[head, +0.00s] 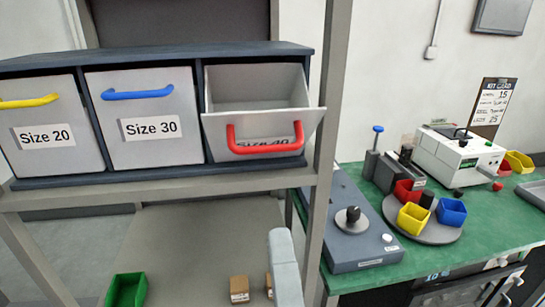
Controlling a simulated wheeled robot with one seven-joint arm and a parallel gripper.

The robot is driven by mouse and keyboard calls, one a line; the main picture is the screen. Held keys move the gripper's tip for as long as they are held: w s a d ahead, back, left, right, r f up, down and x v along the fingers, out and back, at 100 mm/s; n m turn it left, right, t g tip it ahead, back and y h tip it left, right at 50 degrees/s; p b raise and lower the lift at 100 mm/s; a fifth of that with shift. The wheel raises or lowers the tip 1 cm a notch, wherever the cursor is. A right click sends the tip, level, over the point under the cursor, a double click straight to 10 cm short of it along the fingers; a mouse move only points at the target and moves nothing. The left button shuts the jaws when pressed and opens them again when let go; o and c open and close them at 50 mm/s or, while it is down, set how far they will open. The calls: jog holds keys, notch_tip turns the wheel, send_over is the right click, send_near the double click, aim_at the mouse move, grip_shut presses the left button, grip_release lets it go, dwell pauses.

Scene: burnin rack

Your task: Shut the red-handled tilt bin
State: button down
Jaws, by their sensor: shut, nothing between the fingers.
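The red-handled tilt bin (262,104) is the right one of three bins in a dark blue cabinet. It is tilted open: its front leans out and its empty-looking inside shows. Its red handle (265,148) lies across the label and partly hides it; the label seems to read Size 40. My gripper is not in view; only a pale grey part of my arm shows at the bottom, below the rack shelf.
The blue-handled Size 30 bin (147,118) and yellow-handled Size 20 bin (50,128) are shut. A grey rack post (332,110) stands just right of the open bin. A green bin (126,290) and small brown boxes sit below. A green bench (375,276) is at right.

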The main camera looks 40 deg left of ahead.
jog(key=p, duration=0.5)
send_near(263, 114)
jog(key=w+a, duration=0.1)
jog(key=w+a+f, duration=0.1)
jog(key=shift+w+a+f, duration=0.2)
jog(key=shift+a+f, duration=0.05)
jog(key=shift+a, duration=0.15)
jog(key=shift+w+a+r, duration=0.1)
jog(key=shift+w+a, duration=0.2)
jog(key=shift+w, duration=0.05)
jog(key=shift+r, duration=0.2)
jog(key=shift+w+a+r, duration=0.2)
jog(key=shift+a+r, duration=0.05)
jog(key=shift+r, duration=0.3)
jog(key=shift+w+a+r, duration=0.2)
jog(key=shift+r, duration=0.4)
jog(key=shift+w+a+r+p, duration=0.25)
jog(key=shift+w+a+r, duration=0.1)
jog(key=shift+r, duration=0.2)
jog(key=shift+w+a+r+p, duration=0.2)
jog(key=shift+a+r+p, duration=0.1)
jog(key=shift+r, duration=0.25)
jog(key=shift+r+x, duration=0.2)
jog(key=shift+x, duration=2.85)
jog(key=shift+a+r, duration=0.1)
jog(key=shift+r, duration=0.05)
